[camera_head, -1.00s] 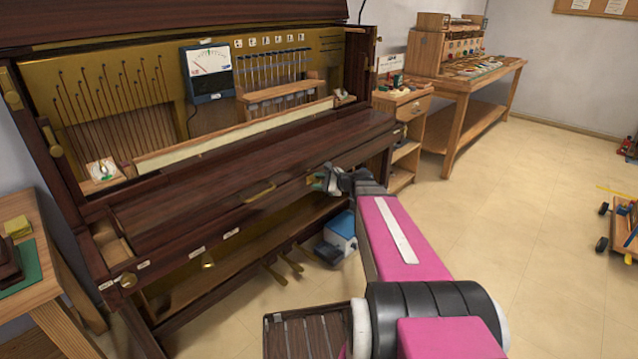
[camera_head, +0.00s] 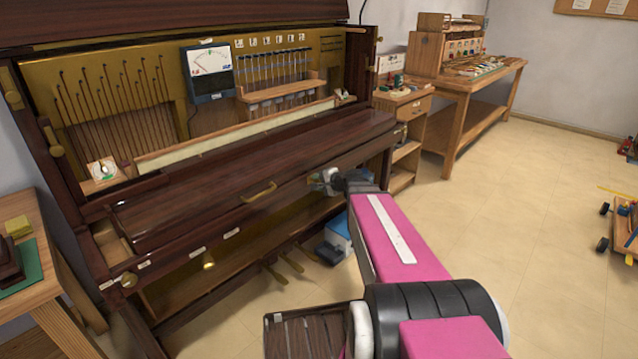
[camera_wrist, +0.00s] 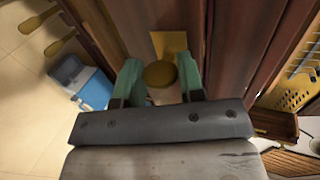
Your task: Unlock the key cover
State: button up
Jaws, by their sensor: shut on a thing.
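The key cover (camera_head: 190,205) is a long dark wooden lid on the upright piano, lying closed, with a brass handle (camera_head: 258,192) at its middle. My gripper (camera_head: 325,177) is at the right part of the piano's front rail. In the wrist view, my gripper's green fingers (camera_wrist: 160,76) are shut on a round brass knob (camera_wrist: 160,73), one finger on each side. A brass plate (camera_wrist: 170,43) shows behind the knob. In the head view my gripper mostly hides this knob. Another brass knob (camera_head: 208,261) sits on the left part of the front rail.
A blue and white box (camera_head: 337,238) is on the floor below my gripper, near the brass pedals (camera_head: 285,268). A wooden side table (camera_head: 35,275) stands at the left. Wooden workbenches (camera_head: 470,75) stand at the back right.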

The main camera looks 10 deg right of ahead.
jog(key=shift+n, duration=0.3)
dwell(0.4)
jog(key=o, duration=0.9)
jog(key=shift+s, duration=0.15)
jog(key=v, duration=1)
jog(key=shift+s+d+r, duration=0.1)
jog(key=shift+s+d, duration=0.05)
jog(key=shift+s, duration=0.1)
